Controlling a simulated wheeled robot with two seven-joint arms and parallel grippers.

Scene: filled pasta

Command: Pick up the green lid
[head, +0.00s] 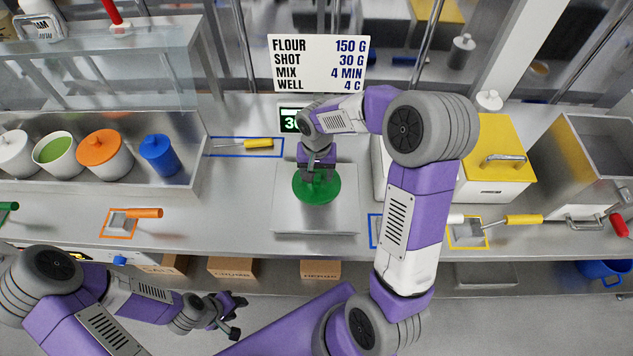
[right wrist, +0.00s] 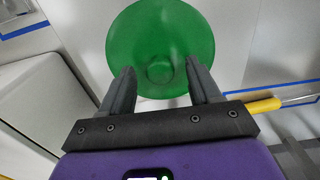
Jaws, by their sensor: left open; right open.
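The green lid (head: 317,190) is a round green disc on the square metal plate (head: 343,222) in the middle of the counter. It also shows in the right wrist view (right wrist: 160,30), with a round raised part near its middle. My right gripper (head: 318,178) is over the lid, pointing down. In the right wrist view its open fingers (right wrist: 160,80) stand on either side of the lid's middle with nothing gripped; whether they touch the lid I cannot tell. My left gripper (head: 228,312) is open and empty, low in front of the counter.
Left stand tubs with green, orange (head: 100,147) and blue (head: 158,155) tops. Right are a yellow-lidded box (head: 500,165) and a steel bin (head: 590,150). A recipe sign (head: 318,63) stands behind.

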